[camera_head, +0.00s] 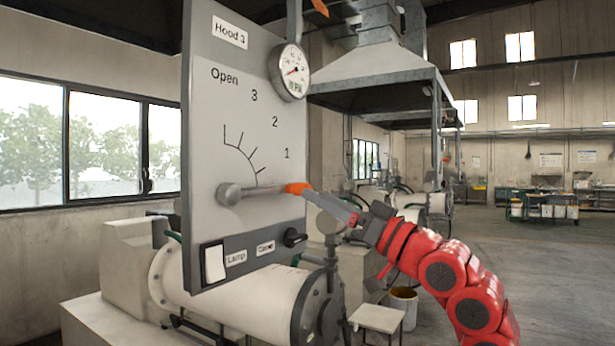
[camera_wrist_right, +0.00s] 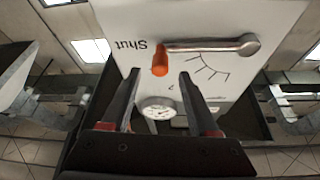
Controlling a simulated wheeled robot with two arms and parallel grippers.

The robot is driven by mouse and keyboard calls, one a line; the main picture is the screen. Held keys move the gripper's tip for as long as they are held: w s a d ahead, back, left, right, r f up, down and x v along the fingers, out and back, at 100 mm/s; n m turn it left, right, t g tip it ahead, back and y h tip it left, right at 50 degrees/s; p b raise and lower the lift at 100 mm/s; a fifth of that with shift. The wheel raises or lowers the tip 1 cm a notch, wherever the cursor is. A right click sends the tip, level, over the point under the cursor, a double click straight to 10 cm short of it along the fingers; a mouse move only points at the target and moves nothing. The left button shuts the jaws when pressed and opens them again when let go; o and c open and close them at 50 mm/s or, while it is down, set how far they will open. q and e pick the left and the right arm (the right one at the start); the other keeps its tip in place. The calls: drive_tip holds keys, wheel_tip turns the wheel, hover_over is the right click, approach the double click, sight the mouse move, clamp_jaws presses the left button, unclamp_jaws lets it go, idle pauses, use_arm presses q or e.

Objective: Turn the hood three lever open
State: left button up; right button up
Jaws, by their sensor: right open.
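The hood three lever (camera_head: 255,192) is a grey metal bar on a round hub at the lower left of the panel (camera_head: 215,120). It points right, below the mark 1, and ends in an orange grip (camera_head: 297,188). In the right wrist view the lever (camera_wrist_right: 205,46) lies level and its orange grip (camera_wrist_right: 160,62) is beside the word Shut. My right gripper (camera_head: 318,194) is open at the grip. In the wrist view its fingertips (camera_wrist_right: 158,80) stand on either side, the grip just beyond them; contact cannot be told. My left gripper is not in view.
The panel carries a dial gauge (camera_head: 290,72) at its upper right, a lamp switch (camera_head: 214,263) and a black knob (camera_head: 294,238). A white mill cylinder (camera_head: 245,300) lies below. A small stool (camera_head: 377,318) and bucket (camera_head: 403,305) stand nearby.

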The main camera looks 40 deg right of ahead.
sight(270, 192)
drive_tip(key=p+x, duration=0.1)
drive_tip(key=x, duration=0.3)
drive_tip(key=shift+w+a, duration=0.1)
drive_tip(key=shift+w, duration=0.05)
clamp_jaws()
idle(1.3)
